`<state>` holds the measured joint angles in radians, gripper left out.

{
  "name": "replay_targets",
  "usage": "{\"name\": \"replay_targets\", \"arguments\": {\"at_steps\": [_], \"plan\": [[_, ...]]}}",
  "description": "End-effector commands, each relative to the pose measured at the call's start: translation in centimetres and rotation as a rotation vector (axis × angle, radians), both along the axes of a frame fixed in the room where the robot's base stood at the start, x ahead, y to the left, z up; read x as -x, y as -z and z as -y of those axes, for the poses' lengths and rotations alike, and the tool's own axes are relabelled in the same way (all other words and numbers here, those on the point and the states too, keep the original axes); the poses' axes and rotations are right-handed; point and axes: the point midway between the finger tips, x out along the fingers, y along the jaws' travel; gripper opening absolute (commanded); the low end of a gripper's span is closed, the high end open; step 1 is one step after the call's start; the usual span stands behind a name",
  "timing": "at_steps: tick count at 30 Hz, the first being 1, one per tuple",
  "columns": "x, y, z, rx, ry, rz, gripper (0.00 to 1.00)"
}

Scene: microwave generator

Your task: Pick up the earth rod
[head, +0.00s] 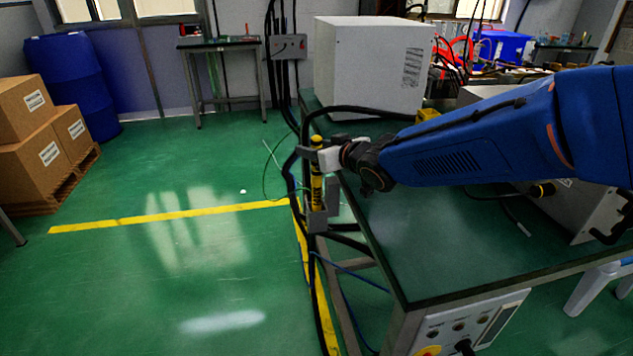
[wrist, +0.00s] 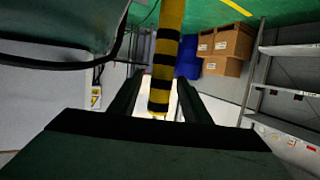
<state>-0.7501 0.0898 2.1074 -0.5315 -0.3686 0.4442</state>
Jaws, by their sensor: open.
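The earth rod (head: 317,181) is yellow with black bands. It stands upright at the left edge of the green-topped bench (head: 400,245), its lower end in a grey holder (head: 317,220). My gripper (head: 312,155) is at the rod's upper part, reaching in from the right. In the wrist view the rod (wrist: 166,60) lies between my two open fingers (wrist: 158,95), with its banded end near the palm. I cannot tell whether either finger touches it.
A white box (head: 365,65) stands on the bench behind my arm. Black cables (head: 290,175) hang close beside the rod and along the bench edge. Cardboard boxes (head: 35,160) and a blue barrel (head: 72,85) stand at the left. The green floor between is mostly clear.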

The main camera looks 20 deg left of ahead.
Motion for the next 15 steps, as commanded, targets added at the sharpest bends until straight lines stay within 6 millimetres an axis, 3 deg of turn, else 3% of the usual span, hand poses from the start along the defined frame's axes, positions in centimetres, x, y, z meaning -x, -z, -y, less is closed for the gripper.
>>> {"name": "replay_targets", "arguments": {"at_steps": [6,14,15], "plan": [[-1.3,0.9,-2.0,0.001,-0.001,-0.001,0.44],[-1.5,1.0,-2.2,0.000,0.000,0.000,0.44],[-1.5,1.0,-2.2,0.000,0.000,0.000,0.36]]}}
